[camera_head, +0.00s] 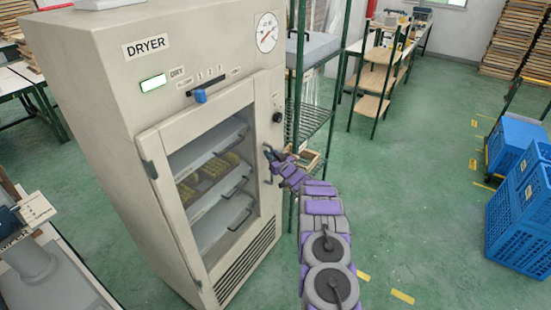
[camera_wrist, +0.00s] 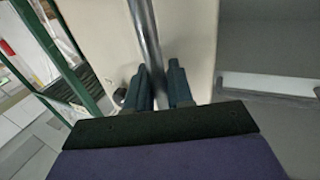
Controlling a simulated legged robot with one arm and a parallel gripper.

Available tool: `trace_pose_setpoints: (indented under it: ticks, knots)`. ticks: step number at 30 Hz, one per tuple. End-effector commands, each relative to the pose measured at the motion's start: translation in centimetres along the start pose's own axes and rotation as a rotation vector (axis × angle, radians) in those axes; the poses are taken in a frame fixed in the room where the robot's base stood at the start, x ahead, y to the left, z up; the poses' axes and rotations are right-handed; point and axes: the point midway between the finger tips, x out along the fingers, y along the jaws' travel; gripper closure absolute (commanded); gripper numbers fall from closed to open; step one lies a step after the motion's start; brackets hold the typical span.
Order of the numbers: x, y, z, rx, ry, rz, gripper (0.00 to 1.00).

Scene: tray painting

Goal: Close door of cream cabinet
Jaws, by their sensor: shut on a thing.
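The cream cabinet (camera_head: 105,75), labelled DRYER, stands upright at the left of the head view. Its door (camera_head: 160,190) has a large window, with trays showing behind it, and hinges on its left side. The door looks nearly flush with the cabinet front; I cannot tell if a small gap is left. The metal door handle (camera_head: 268,152) is on the right edge. My gripper (camera_head: 277,158) is at this handle. In the wrist view, the handle bar (camera_wrist: 146,40) runs between the fingers of my gripper (camera_wrist: 160,88), which is shut on it.
A green-framed wire rack (camera_head: 311,120) stands close to the right of the cabinet. Blue crates (camera_head: 520,225) are stacked at the far right. A wooden shelf (camera_head: 377,80) stands further back. The green floor between is clear.

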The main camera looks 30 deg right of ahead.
Motion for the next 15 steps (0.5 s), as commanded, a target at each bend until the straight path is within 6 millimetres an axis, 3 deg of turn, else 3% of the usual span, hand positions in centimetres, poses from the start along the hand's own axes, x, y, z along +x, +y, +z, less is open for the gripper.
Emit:
trace_pose_setpoints:
  ticks: [10,11,15]
  knots:
    - [0.63,-0.34,-0.55,-0.001,0.009,-0.004,1.0]
    - [0.64,-0.36,-0.57,-0.001,0.01,-0.004,0.75]
    - [0.67,-0.46,-0.56,-0.002,0.009,-0.006,0.62]
